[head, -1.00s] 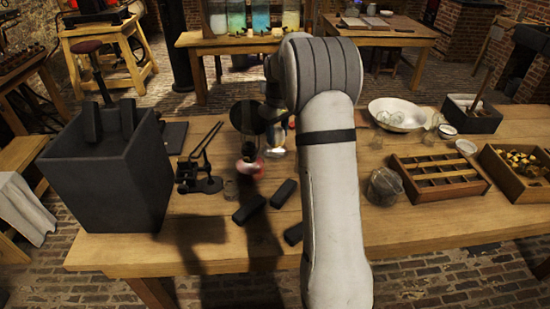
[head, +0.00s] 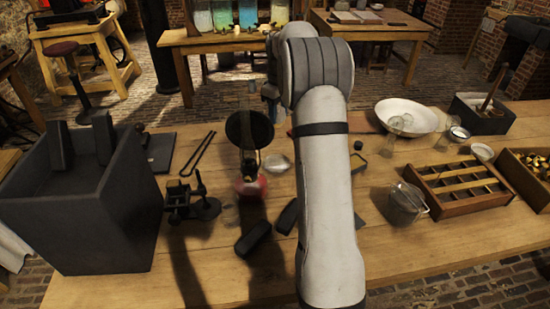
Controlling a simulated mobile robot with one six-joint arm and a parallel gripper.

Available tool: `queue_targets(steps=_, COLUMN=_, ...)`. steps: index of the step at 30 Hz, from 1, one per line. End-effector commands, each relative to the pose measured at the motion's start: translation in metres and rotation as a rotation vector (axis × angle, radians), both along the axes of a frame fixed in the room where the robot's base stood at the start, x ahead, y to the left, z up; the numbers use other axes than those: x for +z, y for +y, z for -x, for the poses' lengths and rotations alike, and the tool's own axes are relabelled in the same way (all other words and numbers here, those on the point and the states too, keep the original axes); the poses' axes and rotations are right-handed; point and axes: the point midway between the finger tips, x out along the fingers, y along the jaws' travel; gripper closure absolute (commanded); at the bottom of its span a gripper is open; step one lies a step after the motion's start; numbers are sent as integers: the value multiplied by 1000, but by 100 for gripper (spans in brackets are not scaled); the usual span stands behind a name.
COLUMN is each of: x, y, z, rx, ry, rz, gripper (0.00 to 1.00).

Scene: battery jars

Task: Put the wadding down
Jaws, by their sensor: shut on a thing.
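My gripper (head: 273,110) is only partly visible, dark and small, beyond the bend of my pale arm and above the far part of the workbench. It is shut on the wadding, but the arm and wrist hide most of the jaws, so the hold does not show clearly. A pale, blurred patch shows on or above the bench just below, left of my forearm. I cannot tell whether it is the wadding or a small dish. The wooden workbench (head: 400,250) lies under it.
A red-based instrument with a dark disc (head: 248,130) stands close left of my gripper. Dark blocks (head: 253,238) lie in front. A large dark box (head: 85,225) is at left. A glass jar (head: 405,205), divided wooden tray (head: 425,178) and white bowl (head: 425,110) stand at right.

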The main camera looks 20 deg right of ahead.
Motion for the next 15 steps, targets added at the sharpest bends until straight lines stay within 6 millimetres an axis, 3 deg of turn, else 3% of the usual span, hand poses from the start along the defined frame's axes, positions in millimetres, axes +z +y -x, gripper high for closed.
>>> queue_targets(steps=5, x=-24, y=-1, z=1, rx=-2, ry=3, rz=-1, gripper=82)
queue_targets(steps=15, x=-111, y=-6, z=3, rx=-12, ry=4, rz=-1, gripper=82)
